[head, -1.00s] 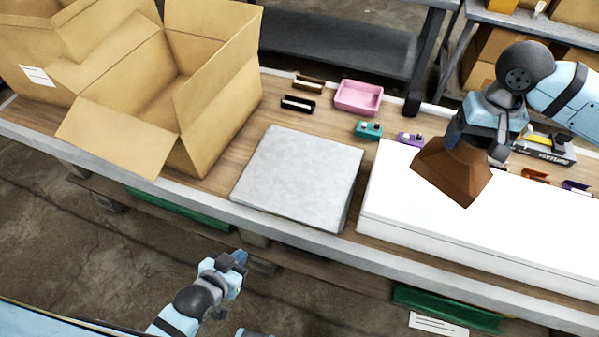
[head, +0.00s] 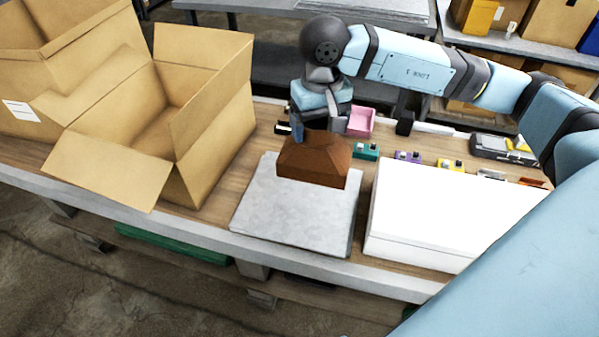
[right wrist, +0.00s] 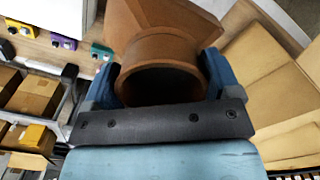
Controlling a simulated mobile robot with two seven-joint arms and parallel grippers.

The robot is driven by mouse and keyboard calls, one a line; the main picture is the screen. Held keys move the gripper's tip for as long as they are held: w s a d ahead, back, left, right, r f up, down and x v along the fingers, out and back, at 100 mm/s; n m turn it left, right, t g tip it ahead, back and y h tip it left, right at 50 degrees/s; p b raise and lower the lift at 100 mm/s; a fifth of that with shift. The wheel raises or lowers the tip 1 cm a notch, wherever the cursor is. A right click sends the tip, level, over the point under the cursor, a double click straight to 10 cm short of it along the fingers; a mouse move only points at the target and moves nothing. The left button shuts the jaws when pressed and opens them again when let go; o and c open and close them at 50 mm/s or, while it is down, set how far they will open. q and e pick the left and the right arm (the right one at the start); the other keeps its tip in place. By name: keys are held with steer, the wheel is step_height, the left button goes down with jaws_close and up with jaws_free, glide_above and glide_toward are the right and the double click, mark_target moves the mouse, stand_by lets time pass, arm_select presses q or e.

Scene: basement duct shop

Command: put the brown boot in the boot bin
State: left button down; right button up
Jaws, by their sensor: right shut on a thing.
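The brown boot (head: 312,161) is a duct fitting with a wide, sloped body and a round collar. My right gripper (head: 318,128) is shut on it and holds it by the collar, over the back of the grey slab. In the right wrist view, the collar (right wrist: 160,48) sits between the two blue fingers. Whether the boot touches the slab I cannot tell. An open cardboard box (head: 218,128) stands to the left of the boot, its flaps spread; no label shows it to be the boot bin. My left gripper is not in view.
The grey slab (head: 295,218) and a white block (head: 440,225) lie on the wooden bench. Another cardboard box (head: 45,65) stands at the far left. Bare bench shows between box and slab.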

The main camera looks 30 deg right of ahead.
steer(key=shift+s+f, duration=0.2)
steer(key=shift+f, duration=0.15)
step_height(320, 180, down, 19)
steer(key=p, duration=0.3)
steer(key=shift+f, duration=0.2)
steer(key=o, duration=1)
steer(key=shift+w, duration=0.1)
steer(key=o, duration=0.3)
steer(key=shift+r, duration=0.1)
